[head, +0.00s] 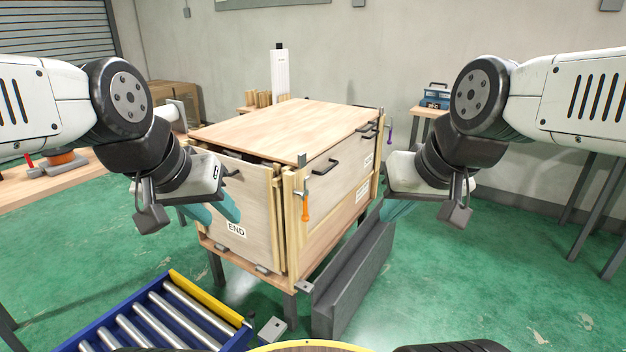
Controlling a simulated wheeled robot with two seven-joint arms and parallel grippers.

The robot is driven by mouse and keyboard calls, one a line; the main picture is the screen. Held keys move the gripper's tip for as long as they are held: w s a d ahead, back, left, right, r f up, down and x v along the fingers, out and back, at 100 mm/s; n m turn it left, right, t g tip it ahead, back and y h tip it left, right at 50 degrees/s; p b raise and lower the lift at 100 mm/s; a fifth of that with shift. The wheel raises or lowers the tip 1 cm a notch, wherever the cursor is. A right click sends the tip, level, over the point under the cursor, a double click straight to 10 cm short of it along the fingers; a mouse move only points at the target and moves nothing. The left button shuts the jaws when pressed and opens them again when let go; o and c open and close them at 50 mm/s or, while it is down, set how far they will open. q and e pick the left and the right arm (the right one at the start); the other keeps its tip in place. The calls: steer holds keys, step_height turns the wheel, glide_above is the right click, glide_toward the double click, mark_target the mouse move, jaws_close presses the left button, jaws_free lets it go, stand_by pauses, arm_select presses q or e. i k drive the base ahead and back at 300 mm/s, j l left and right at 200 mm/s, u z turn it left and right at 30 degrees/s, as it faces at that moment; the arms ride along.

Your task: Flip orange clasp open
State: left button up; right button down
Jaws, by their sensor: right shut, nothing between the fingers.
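The orange clasp (305,205) hangs upright on the front corner of a wooden crate (340,170), below a grey metal bracket. My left gripper (217,212) has teal fingers that look spread apart, in front of the crate's END panel (240,195) and left of the clasp. My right gripper (394,210) is shut and empty, to the right of the crate's long side and apart from the clasp. Part of its fingers is hard to make out. Neither gripper touches the clasp.
A purple clasp (387,133) sits at the crate's far right corner. A dark grey panel (352,285) stands on edge beside the crate. A blue roller conveyor (160,320) with a yellow edge lies at the front left. The green floor at right is open.

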mark_target(304, 194)
steer(key=i+l, duration=0.15)
steer(key=i, duration=0.3)
steer(key=i+l, duration=0.15)
steer(key=i, duration=0.25)
steer(key=j+u, duration=0.05)
